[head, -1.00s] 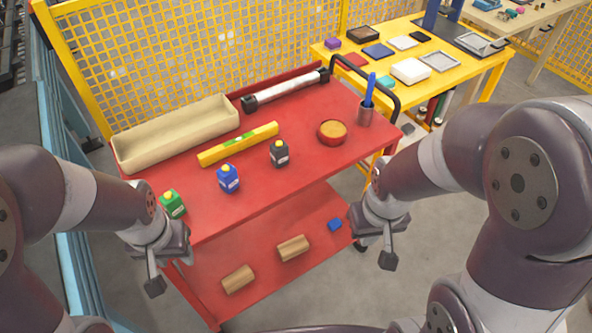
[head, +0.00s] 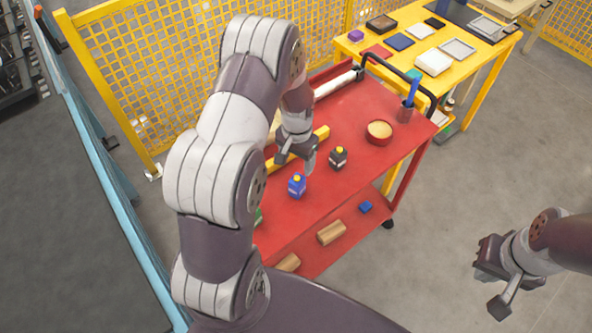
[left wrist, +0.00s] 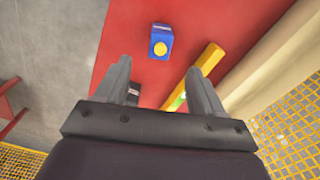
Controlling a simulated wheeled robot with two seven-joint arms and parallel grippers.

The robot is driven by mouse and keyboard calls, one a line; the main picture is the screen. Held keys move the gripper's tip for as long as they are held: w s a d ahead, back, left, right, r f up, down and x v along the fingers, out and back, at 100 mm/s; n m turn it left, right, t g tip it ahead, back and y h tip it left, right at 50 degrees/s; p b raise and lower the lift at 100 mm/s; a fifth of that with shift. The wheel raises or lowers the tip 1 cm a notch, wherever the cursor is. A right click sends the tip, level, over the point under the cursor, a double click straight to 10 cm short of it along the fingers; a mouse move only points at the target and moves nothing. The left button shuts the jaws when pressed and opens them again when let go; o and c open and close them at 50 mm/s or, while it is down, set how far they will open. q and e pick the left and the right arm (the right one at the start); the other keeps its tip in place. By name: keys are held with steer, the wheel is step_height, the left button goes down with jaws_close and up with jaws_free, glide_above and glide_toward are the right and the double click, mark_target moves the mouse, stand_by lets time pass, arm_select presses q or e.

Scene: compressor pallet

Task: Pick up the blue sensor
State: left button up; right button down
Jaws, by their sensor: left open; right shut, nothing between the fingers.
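A blue bottle-shaped piece with a yellow cap, which I take for the blue sensor (head: 297,186), stands upright on the red cart's top (head: 330,205). My left gripper (head: 296,162) is open and empty above the cart, just behind the blue sensor in the head view. In the left wrist view the blue sensor (left wrist: 161,42) lies just ahead of the open fingertips, roughly centred between them, not touching. My right gripper (head: 500,303) is shut and empty, off to the right over the floor.
A black bottle-shaped piece (head: 338,158) stands right of the blue one; a green one (head: 258,217) is mostly hidden by my arm. A blue block (head: 366,207) lies on the lower shelf.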

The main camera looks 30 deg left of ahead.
mark_target(293, 177)
arm_select(q)
steer(key=f, duration=0.2)
steer(key=a+f, duration=0.1)
steer(key=f, duration=0.2)
steer(key=f+p, duration=0.1)
steer(key=f, duration=0.1)
steer(key=shift+w+a+f, duration=0.1)
steer(key=shift+a+f, duration=0.15)
steer(key=shift+a, duration=0.05)
steer(key=f, duration=0.1)
steer(key=d+f+p, duration=0.1)
steer(key=f, duration=0.1)
steer(key=f+p, duration=0.1)
steer(key=shift+d+f, duration=0.3)
steer(key=shift+d, duration=0.05)
steer(key=shift+a+f, duration=0.1)
steer(key=shift+f, duration=0.25)
steer(key=shift+a+f, duration=0.1)
steer(key=shift+a, duration=0.1)
steer(key=shift+d, duration=0.2)
steer(key=c, duration=1.1)
arm_select(e)
steer(key=r, duration=0.2)
steer(key=a+r, duration=0.1)
steer(key=r, duration=0.1)
arm_select(q)
steer(key=shift+a, duration=0.1)
arm_select(e)
steer(key=shift+f, duration=0.1)
